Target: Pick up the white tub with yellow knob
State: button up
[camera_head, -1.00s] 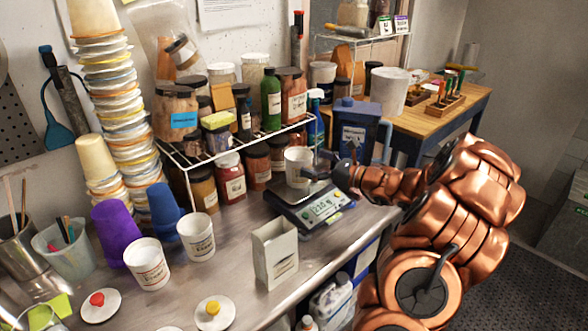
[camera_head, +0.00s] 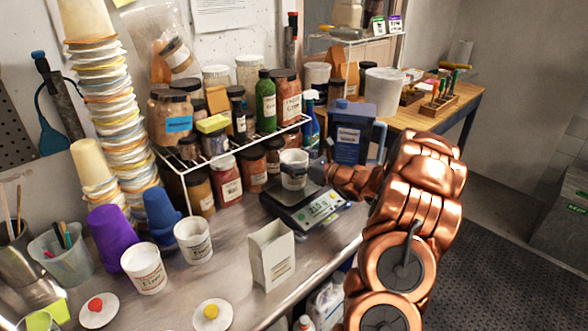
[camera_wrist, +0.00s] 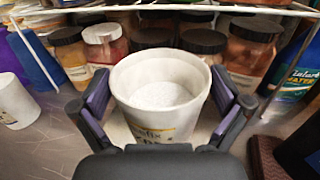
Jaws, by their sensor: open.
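A white tub (camera_head: 294,173) stands upright on the digital scale (camera_head: 314,212). In the wrist view this tub (camera_wrist: 160,118) holds white powder and has a printed label with a yellowish patch; no knob shows on it. My gripper (camera_wrist: 166,106) is open, with one finger on each side of the tub. In the head view my gripper (camera_head: 316,172) is small and partly hidden at the tub. A white lid with a yellow knob (camera_head: 211,313) lies apart, on the near bench. Contact between the fingers and the tub is unclear.
A wire shelf (camera_head: 242,148) with several jars stands behind the scale. A blue container (camera_head: 351,132) is behind my wrist. A white open box (camera_head: 271,256) stands in front of the scale. Two white tubs (camera_head: 144,270) (camera_head: 194,242) and a red-knobbed lid (camera_head: 97,309) are to the left.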

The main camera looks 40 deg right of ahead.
jog(key=shift+c, duration=0.3)
jog(key=c, duration=1.1)
jog(key=shift+r, duration=0.15)
